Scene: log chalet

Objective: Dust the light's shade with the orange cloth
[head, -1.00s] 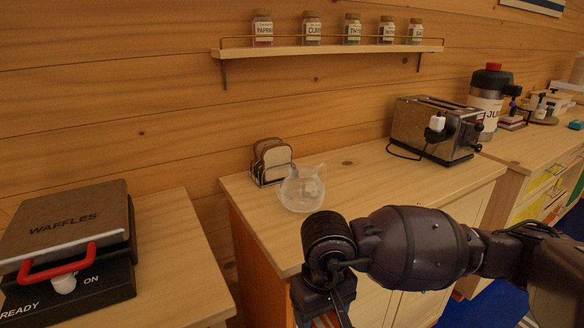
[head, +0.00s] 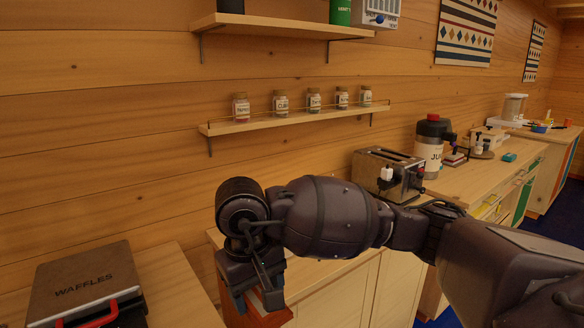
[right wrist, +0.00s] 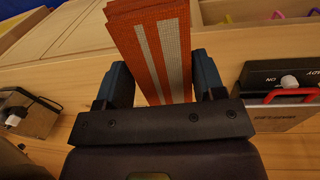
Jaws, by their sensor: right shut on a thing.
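The orange cloth (right wrist: 160,45), folded in layers with pale stripes, is between the fingers of my right gripper (right wrist: 161,80) in the right wrist view. The gripper is shut on it. In the head view my right gripper (head: 255,290) is low at centre-left, pointing down, with a little of the orange cloth (head: 270,319) showing below it. No light or shade can be made out in either view. My left gripper is not in view.
A waffle maker (head: 85,284) stands on the left counter. A toaster (head: 387,174) and a juice jug (head: 431,148) stand on the right counter. A spice shelf (head: 300,117) and a higher shelf (head: 285,27) are on the log wall. Open air lies above my arm.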

